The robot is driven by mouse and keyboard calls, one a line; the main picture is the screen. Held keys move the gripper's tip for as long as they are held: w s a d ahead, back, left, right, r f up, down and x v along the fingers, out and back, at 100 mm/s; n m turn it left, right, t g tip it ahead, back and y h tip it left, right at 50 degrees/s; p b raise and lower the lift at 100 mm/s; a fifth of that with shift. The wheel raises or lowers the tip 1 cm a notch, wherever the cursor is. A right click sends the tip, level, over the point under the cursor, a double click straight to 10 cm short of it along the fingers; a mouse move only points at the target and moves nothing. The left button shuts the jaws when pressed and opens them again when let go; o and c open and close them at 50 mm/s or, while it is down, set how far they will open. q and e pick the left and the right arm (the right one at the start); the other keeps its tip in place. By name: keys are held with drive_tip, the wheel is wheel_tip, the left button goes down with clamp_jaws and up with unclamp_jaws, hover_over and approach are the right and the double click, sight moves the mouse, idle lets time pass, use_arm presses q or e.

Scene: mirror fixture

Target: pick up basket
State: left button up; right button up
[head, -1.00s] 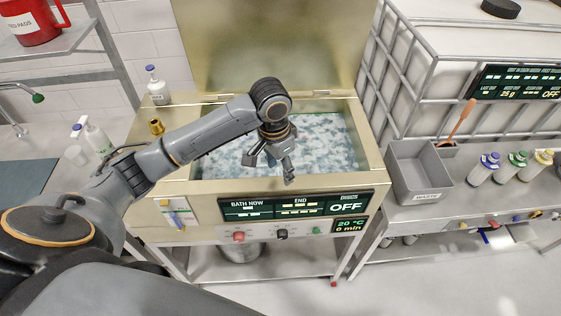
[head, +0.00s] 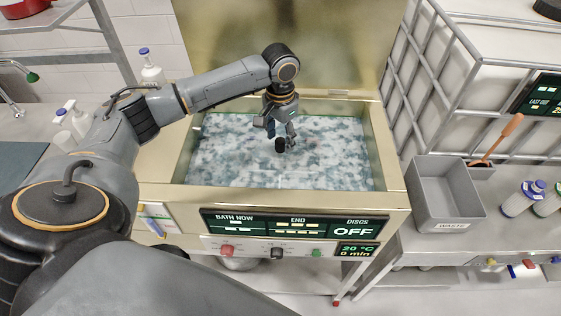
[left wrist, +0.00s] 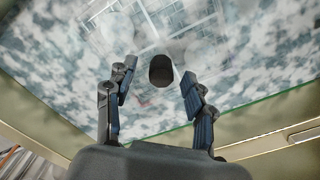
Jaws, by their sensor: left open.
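A bath with a mottled white and blue-green surface (head: 330,150) fills the open brass-coloured tank (head: 170,168). A dark rounded knob (head: 280,145) stands up from this surface. It also shows in the left wrist view (left wrist: 161,70), between the fingertips. I cannot tell whether it is the basket's handle; the basket body is not clearly visible, though faint straight lines show in the bath in the left wrist view. My left gripper (head: 277,130) is open over the bath, pointing down with its fingers (left wrist: 157,80) on either side of the knob. No grip on it shows.
The tank's raised lid (head: 280,45) stands behind the bath, and its rim surrounds the gripper. A control panel (head: 290,225) reads OFF on the front. A grey waste bin (head: 440,195) and bottles (head: 522,198) stand to the right. A white bottle (head: 150,68) stands behind left.

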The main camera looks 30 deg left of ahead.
sight(281, 151)
use_arm(q)
wheel_tip(281, 151, down, 2)
drive_tip(key=shift+w+f+p, duration=0.1)
drive_tip(key=shift+p, duration=0.2)
wheel_tip(281, 151, down, 3)
drive_tip(key=shift+a+f+p, duration=0.1)
drive_tip(key=shift+f+p, duration=0.1)
drive_tip(key=shift+p, duration=0.35)
drive_tip(key=shift+w+f, duration=0.1)
drive_tip(key=shift+f, duration=0.25)
drive_tip(key=c, duration=0.4)
clamp_jaws()
use_arm(e)
drive_tip(key=shift+t, duration=0.3)
drive_tip(key=w, duration=0.1)
drive_tip(key=w+r, duration=0.2)
drive_tip(key=shift+w+a, duration=0.25)
